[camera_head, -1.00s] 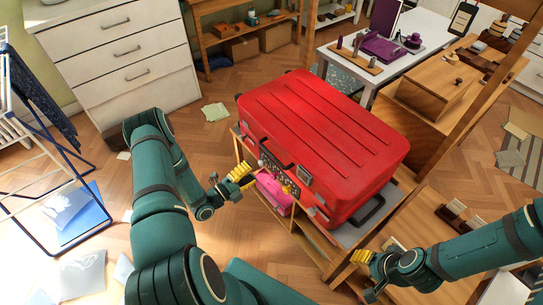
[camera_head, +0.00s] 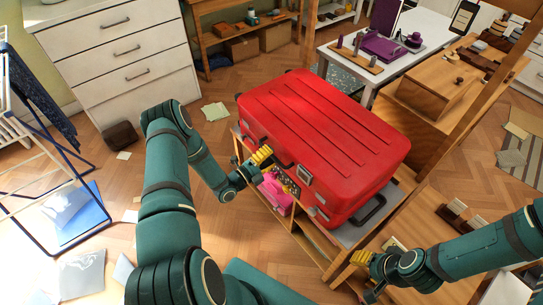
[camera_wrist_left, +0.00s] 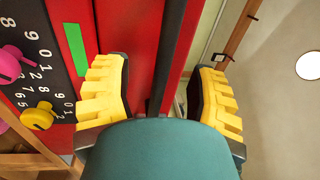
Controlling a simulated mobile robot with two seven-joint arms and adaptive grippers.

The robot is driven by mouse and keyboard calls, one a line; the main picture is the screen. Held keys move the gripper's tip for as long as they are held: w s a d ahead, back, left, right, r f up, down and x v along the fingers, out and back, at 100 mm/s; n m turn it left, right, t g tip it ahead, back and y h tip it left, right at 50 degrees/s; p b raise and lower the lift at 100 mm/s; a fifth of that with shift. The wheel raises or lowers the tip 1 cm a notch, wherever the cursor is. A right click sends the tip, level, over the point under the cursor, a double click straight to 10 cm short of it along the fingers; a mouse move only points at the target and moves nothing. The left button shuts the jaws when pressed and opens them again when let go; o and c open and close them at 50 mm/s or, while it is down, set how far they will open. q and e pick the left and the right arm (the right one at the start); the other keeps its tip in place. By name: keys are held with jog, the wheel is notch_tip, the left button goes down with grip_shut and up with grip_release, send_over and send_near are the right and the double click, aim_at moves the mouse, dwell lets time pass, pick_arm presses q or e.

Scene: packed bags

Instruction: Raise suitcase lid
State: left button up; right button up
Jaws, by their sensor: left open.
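The red suitcase (camera_head: 320,140) lies flat with its lid down on a wooden stand in the head view. My left gripper (camera_head: 256,160) is at its front side, near the left end. In the left wrist view, the open yellow fingers (camera_wrist_left: 158,90) straddle a dark seam or edge on the red suitcase (camera_wrist_left: 145,30), with no clear grip on it. A dark number panel (camera_wrist_left: 35,55) with a pink and a yellow knob shows at left there. My right gripper (camera_head: 365,272) is at the lower right, apart from the suitcase; its opening is too small to tell.
A pink object (camera_head: 275,190) sits in the stand below the suitcase front. A wooden post (camera_head: 440,150) rises right of the suitcase. A white drawer unit (camera_head: 120,60) stands at the back left, and a drying rack (camera_head: 45,170) at left.

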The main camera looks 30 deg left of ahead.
pick_arm(q)
jog(key=shift+w+d, duration=0.1)
jog(key=shift+w, duration=0.1)
jog(key=shift+r, duration=0.1)
grip_shut()
